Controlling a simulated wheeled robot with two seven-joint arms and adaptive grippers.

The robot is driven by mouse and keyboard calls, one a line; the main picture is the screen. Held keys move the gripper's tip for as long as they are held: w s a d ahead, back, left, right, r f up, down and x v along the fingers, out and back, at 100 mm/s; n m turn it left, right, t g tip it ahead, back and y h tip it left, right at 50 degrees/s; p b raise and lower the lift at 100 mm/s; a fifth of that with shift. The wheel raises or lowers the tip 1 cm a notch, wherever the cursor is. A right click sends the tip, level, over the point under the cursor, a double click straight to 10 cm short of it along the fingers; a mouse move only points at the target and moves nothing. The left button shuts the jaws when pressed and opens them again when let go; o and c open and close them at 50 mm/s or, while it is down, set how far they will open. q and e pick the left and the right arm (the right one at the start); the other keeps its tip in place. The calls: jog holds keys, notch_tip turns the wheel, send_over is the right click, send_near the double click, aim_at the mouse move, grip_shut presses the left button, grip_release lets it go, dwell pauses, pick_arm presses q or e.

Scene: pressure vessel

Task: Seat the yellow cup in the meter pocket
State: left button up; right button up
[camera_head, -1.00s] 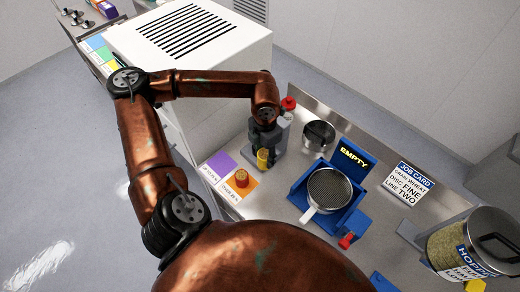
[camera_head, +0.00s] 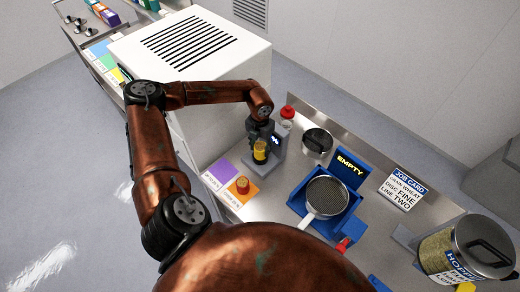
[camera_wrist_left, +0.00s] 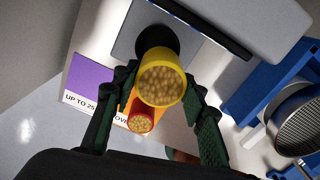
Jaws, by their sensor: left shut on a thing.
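The yellow cup (camera_head: 260,154), full of pale grain, is held upright by my left gripper (camera_head: 259,143). In the left wrist view the yellow cup (camera_wrist_left: 162,82) sits between the two fingers of my left gripper (camera_wrist_left: 161,92). The grey meter (camera_head: 279,148) has a small lit display and stands right at the cup. In the left wrist view a dark round pocket (camera_wrist_left: 158,36) in the meter's grey base (camera_wrist_left: 203,64) shows partly behind the cup. I cannot tell whether the cup's foot is in the pocket or above it. My right gripper is not in view.
A red cup of grain (camera_head: 242,186) stands on the orange card (camera_head: 234,199), beside the purple card (camera_head: 220,171). A red-capped bottle (camera_head: 287,115) and a steel pot (camera_head: 317,142) stand behind. A sieve (camera_head: 327,196) rests in the blue holder (camera_head: 298,199).

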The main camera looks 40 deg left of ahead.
pick_arm(q)
jog(key=shift+w+a+f, duration=0.3)
jog(key=shift+w+f, duration=0.05)
jog(key=shift+f, duration=0.25)
jog(key=shift+w+a+f, duration=0.3)
jog(key=shift+w+f, duration=0.05)
jog(key=shift+f, duration=0.2)
notch_tip(320, 180, down, 2)
jog(key=shift+f+p, duration=0.15)
jog(key=shift+p, duration=0.8)
jog(key=shift+f, duration=0.25)
jog(key=shift+f, duration=0.1)
jog(key=shift+f, duration=0.15)
jog(key=o, duration=1.2)
